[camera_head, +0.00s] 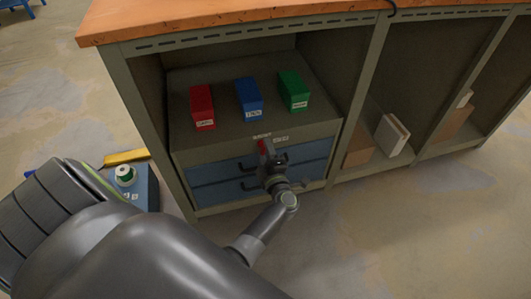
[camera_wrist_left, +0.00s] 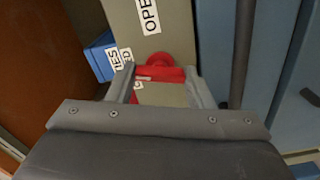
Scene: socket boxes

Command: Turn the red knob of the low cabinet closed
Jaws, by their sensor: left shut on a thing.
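The low cabinet (camera_head: 210,158) is a grey-green box with blue drawers, set in the left bay under the workbench. Its red knob (camera_wrist_left: 163,72) shows in the wrist view, with a round end at the top and a bar between my fingers. My left gripper (camera_wrist_left: 168,92) is shut on the knob, one finger on each side. In the head view the left gripper (camera_head: 268,158) is at the cabinet's upper front, and only a bit of the red knob (camera_head: 262,147) shows. An "OPEN" label (camera_wrist_left: 149,15) is above the knob; another label beside it is partly hidden. My right gripper is out of view.
Red (camera_head: 202,108), blue (camera_head: 248,98) and green (camera_head: 293,91) boxes stand on the cabinet. A blue box with a green-and-white roll (camera_head: 125,175) is on the floor at left. The floor at right is clear.

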